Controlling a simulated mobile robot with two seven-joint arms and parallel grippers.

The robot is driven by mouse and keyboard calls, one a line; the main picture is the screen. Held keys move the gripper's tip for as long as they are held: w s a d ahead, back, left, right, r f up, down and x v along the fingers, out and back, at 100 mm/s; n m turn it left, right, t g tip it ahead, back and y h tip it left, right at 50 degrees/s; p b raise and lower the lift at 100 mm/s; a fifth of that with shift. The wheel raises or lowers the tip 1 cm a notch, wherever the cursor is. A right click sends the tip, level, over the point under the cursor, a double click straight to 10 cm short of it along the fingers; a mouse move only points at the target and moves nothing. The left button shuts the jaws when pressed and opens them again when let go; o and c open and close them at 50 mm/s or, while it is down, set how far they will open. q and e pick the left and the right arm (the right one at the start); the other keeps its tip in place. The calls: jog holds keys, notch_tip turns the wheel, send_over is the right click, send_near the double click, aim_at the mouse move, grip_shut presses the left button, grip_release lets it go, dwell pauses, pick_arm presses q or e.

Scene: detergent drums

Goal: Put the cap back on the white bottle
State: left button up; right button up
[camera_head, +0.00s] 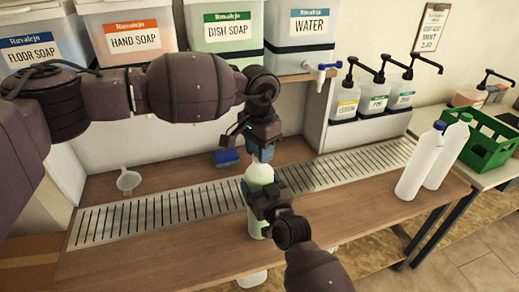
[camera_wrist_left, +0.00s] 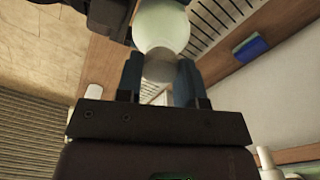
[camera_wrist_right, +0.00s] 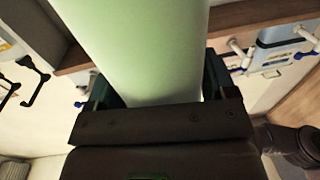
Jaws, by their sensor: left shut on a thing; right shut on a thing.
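The white bottle (camera_head: 259,174), tinted pale green, stands upright at the front edge of the drain grate. My right gripper (camera_head: 264,203) is shut on its body; the right wrist view shows the bottle (camera_wrist_right: 140,50) between the fingers. My left gripper (camera_head: 262,150) points down directly over the bottle's top. In the left wrist view its blue fingers are shut on a small pale cap (camera_wrist_left: 160,68), lined up with the bottle's shoulder (camera_wrist_left: 162,25). The fingers hide the neck, so I cannot tell whether the cap is seated on it.
A white funnel (camera_head: 128,180) and a blue sponge (camera_head: 226,157) lie behind the metal grate (camera_head: 180,206). Drums stand on the shelf above. Pump bottles (camera_head: 345,103), two tall white bottles (camera_head: 418,166) and a green crate (camera_head: 488,143) are at right. The grate's right part is clear.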

pick_arm(q)
jog(key=o, duration=0.9)
jog(key=shift+r, duration=2.25)
jog(key=shift+f, duration=0.15)
jog(key=shift+c, duration=0.3)
